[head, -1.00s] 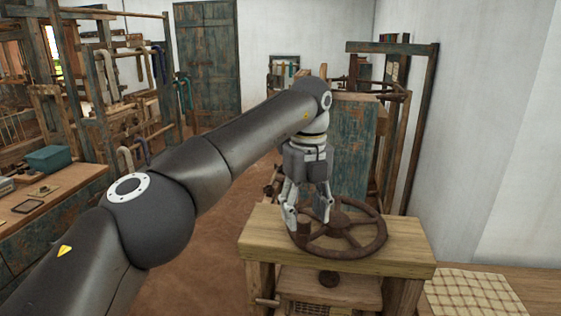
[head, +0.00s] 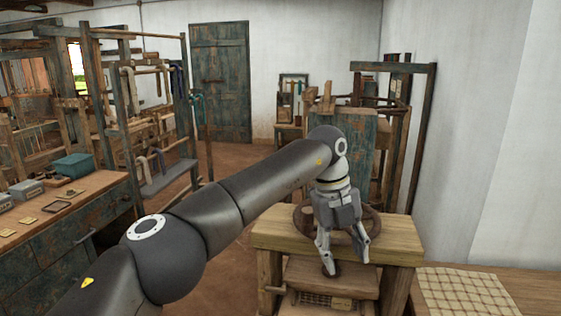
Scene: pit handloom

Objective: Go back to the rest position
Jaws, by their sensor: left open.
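My left gripper (head: 345,268) hangs down in the head view, its two fingers spread with nothing between them. It shows in front of the brown handwheel (head: 303,222), which lies flat on top of a wooden stand (head: 400,246). The gripper covers the middle of the wheel. The fingertips show against the stand's front edge and lower shelf, and I cannot tell how far they are from the wood. My left arm crosses the picture from the lower left. My right gripper is not in view.
A checked cloth (head: 464,292) lies on a wooden surface at the lower right. A blue door (head: 221,82) is at the back. Brown floor is clear between bench and stand.

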